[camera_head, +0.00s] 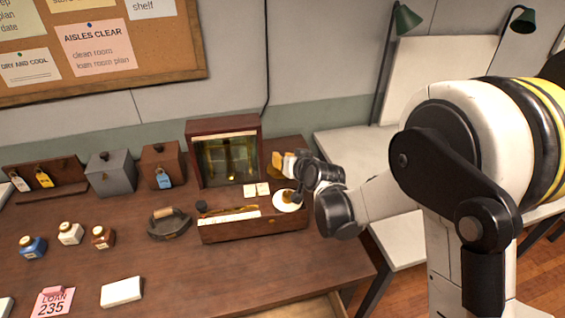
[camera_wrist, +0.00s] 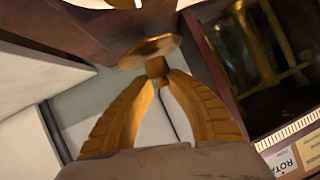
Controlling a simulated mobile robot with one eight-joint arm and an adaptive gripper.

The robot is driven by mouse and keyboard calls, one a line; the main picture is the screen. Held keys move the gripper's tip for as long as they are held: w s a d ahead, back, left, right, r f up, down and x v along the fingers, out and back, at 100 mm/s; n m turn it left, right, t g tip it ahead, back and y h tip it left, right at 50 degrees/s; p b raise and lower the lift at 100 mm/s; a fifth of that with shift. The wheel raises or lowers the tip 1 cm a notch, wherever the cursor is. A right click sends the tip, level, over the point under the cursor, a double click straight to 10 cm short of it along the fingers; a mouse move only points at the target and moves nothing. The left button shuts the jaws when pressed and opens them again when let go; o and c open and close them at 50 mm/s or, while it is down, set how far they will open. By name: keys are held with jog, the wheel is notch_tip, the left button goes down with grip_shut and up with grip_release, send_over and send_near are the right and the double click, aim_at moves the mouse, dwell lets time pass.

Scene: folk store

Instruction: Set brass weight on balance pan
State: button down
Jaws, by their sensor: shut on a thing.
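My gripper (camera_wrist: 157,76) is shut on a small brass piece, which I take to be the brass weight (camera_wrist: 150,50). Its narrow stem is between the fingertips and its wide round disc faces away from them. In the head view my gripper (camera_head: 281,163) is in the air at the right of the glass-fronted case (camera_head: 194,160), above a white round dish (camera_head: 290,204). Brass balance parts (camera_head: 231,160) show dimly inside the case, and also at right in the wrist view (camera_wrist: 262,45). I cannot tell which part is the balance pan.
A long wooden tray (camera_head: 225,232) stands in front of the case. The table's front middle (camera_head: 200,285) is mostly clear.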

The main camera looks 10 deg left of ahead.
jog(key=shift+f, duration=0.35)
jog(key=c, duration=1.4)
grip_release()
jog(key=shift+r, duration=0.2)
jog(key=s+d+r+m+g+h+p, duration=0.1)
jog(key=s+d+r+h, duration=0.1)
jog(key=s+d+r, duration=0.55)
jog(key=s+d+r+h+p, duration=0.15)
jog(key=s+d+r, duration=0.25)
jog(key=s+d, duration=0.65)
jog(key=s+d+m+h, duration=0.1)
jog(key=s+d, duration=0.3)
jog(key=d, duration=0.1)
jog(key=s+d+m+g+h, duration=0.1)
jog(key=s+d, duration=0.4)
jog(key=s+d+g+h, duration=0.1)
jog(key=s+d+h, duration=0.1)
jog(key=s+d, duration=0.2)
jog(key=shift+s+d+m, duration=0.4)
jog(key=shift+s, duration=0.25)
